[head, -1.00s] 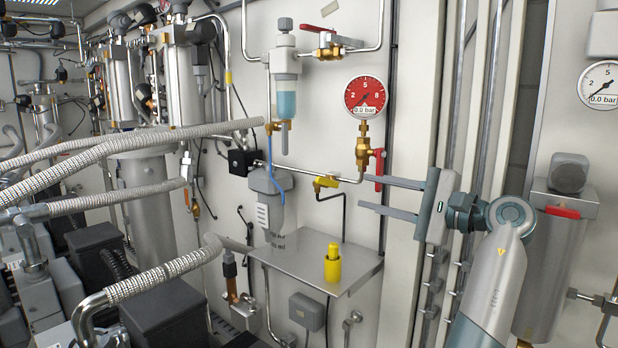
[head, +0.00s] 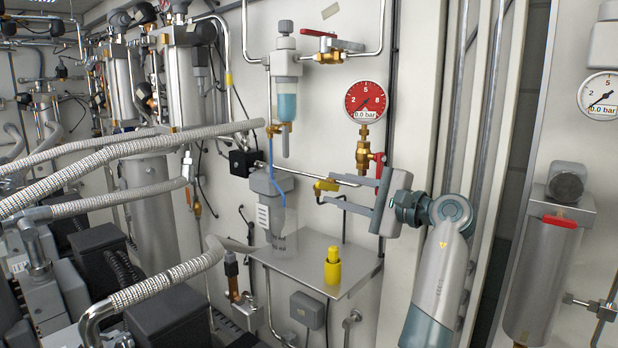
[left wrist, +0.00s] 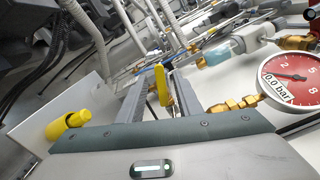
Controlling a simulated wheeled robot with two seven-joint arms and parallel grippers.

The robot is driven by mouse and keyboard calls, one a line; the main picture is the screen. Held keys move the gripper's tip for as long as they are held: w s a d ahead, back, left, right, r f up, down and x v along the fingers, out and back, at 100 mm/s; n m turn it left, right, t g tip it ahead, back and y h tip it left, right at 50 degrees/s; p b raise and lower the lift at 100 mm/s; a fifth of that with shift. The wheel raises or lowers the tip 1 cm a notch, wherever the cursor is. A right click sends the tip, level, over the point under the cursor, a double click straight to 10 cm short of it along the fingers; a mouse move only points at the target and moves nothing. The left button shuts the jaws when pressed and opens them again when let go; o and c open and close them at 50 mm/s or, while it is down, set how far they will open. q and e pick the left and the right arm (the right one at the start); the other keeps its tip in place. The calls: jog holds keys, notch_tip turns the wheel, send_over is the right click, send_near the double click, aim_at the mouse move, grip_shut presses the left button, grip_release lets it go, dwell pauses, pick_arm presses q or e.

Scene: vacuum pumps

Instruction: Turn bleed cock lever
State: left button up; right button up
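A small yellow lever (head: 326,185) sits on a brass valve on the wall pipe, below the red-faced gauge (head: 366,101). It also shows in the left wrist view (left wrist: 162,84). My left gripper (head: 326,187) is open, its two grey fingers pointing left with the tips at the yellow lever, one above and one below. In the left wrist view the lever stands between the fingers (left wrist: 156,82); I cannot tell whether either finger touches it. A red lever (head: 379,163) beside the gauge's brass valve is partly hidden by the gripper. My right gripper is not in view.
A metal shelf (head: 300,268) with a yellow cap-like fitting (head: 333,265) lies below. A clear filter bowl (head: 286,95) with blue liquid hangs upper left. Another red lever (head: 319,33) is at the top. Braided hoses (head: 130,150) crowd the left.

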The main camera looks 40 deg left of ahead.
aim_at(324, 185)
pick_arm(q)
jog(key=a, duration=0.2)
jog(key=a+p, duration=0.1)
jog(key=a, duration=0.1)
jog(key=a+p, duration=0.1)
jog(key=a, duration=0.2)
jog(key=shift+w, duration=0.3)
jog(key=shift+w+a+p, duration=0.1)
jog(key=shift+a+p, duration=0.25)
jog(key=shift+a, duration=0.5)
grip_shut()
